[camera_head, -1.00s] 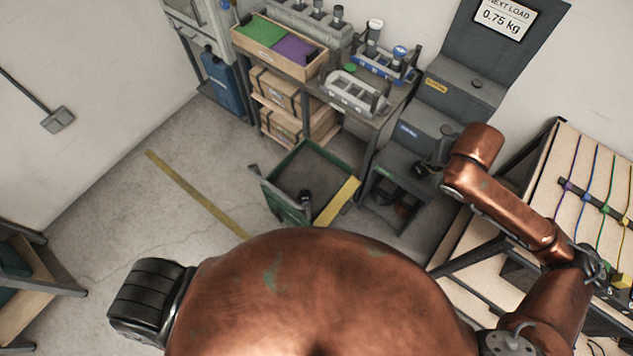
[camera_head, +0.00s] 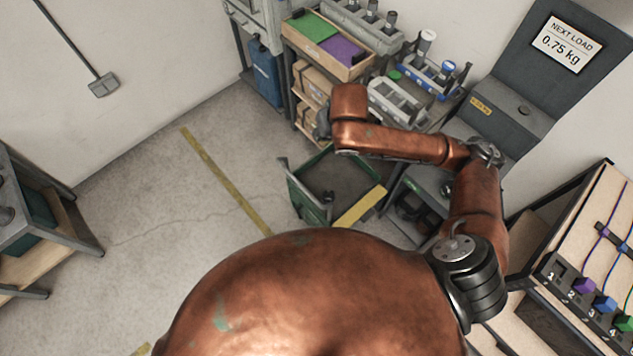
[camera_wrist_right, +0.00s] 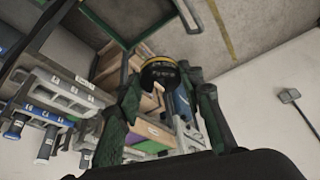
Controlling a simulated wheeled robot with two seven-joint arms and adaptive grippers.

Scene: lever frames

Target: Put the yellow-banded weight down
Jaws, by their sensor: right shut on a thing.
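A dark round weight with yellow marking (camera_wrist_right: 160,72) is between the fingers of my right gripper (camera_wrist_right: 165,98) in the right wrist view, and the fingers are shut on it. In the head view my right arm reaches left across the scene, and only a dark bit of the right gripper (camera_head: 323,121) shows beyond its copper wrist. The weight is hidden there. My left gripper is in neither view.
A grey machine (camera_head: 500,105) reads 0.75 kg.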

